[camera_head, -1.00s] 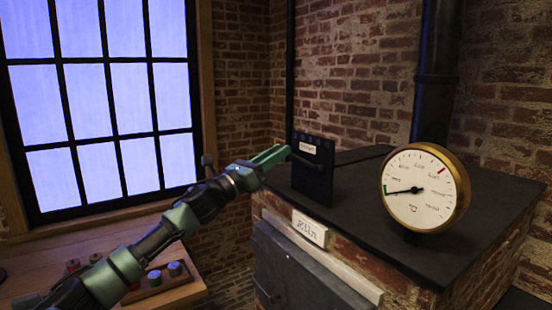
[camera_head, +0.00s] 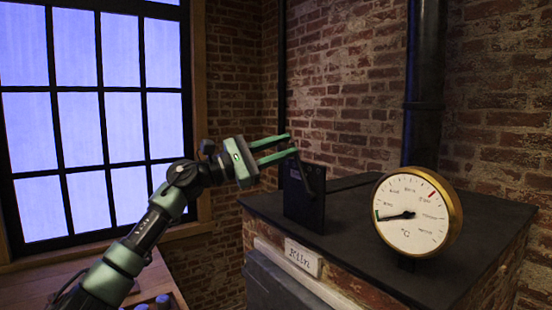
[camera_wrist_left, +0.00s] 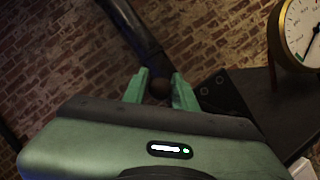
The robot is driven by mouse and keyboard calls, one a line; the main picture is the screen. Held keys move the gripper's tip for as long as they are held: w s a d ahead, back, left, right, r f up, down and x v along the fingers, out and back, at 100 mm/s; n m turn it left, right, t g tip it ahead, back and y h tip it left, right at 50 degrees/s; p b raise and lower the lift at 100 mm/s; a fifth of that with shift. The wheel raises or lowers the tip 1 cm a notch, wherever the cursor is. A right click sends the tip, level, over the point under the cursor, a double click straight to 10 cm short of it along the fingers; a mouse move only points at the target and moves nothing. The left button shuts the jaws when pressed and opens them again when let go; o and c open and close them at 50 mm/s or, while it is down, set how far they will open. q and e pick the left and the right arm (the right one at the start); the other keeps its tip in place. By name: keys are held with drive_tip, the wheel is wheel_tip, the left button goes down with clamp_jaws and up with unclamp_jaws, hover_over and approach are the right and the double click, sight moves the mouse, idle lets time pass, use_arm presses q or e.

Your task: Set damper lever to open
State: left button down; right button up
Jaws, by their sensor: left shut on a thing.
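The dark damper panel (camera_head: 303,205) stands upright on the black kiln top. Its dark lever (camera_head: 308,176) shows in front of it, rising steeply toward my fingertips. My left gripper (camera_head: 291,145) is at the top of the panel, its green fingers pointing right. In the left wrist view, a dark round knob (camera_wrist_left: 159,89) sits between the two green fingers, and the gripper is shut on it. The panel (camera_wrist_left: 222,95) shows at the right there. The fingers partly hide the lever's upper end, and I cannot read any open mark. My right gripper is not in view.
A brass-rimmed round gauge (camera_head: 416,214) stands right of the panel on the kiln top (camera_head: 350,222). A black stovepipe (camera_head: 424,110) rises behind it. A "Kiln" sign (camera_head: 303,258) is on the kiln's front. A wooden bench (camera_head: 40,285) is at lower left, below a window.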

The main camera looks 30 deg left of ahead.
use_arm(q)
drive_tip(key=shift+s+d+r+m+g, duration=0.2)
drive_tip(key=shift+s+d+m+g, duration=0.2)
drive_tip(key=shift+d+m, duration=0.6)
drive_tip(key=shift+s+d+r+m+g, duration=0.2)
drive_tip(key=shift+s+d+m+g, duration=0.15)
drive_tip(key=shift+d+m, duration=0.55)
drive_tip(key=shift+s+d+r+m+g, duration=0.25)
drive_tip(key=shift+d+m+g, duration=0.2)
drive_tip(key=shift+d+m, duration=0.55)
drive_tip(key=shift+a+f, duration=0.1)
drive_tip(key=shift+a, duration=0.15)
drive_tip(key=c, duration=1.1)
unclamp_jaws()
drive_tip(key=shift+c, duration=0.2)
drive_tip(key=shift+s+a, duration=0.1)
drive_tip(key=r+b+v, duration=0.1)
drive_tip(key=b+v, duration=0.2)
drive_tip(key=v, duration=0.4)
drive_tip(key=shift+s+a+f+b, duration=0.25)
drive_tip(key=shift+f+b, duration=0.15)
drive_tip(key=shift+f, duration=0.1)
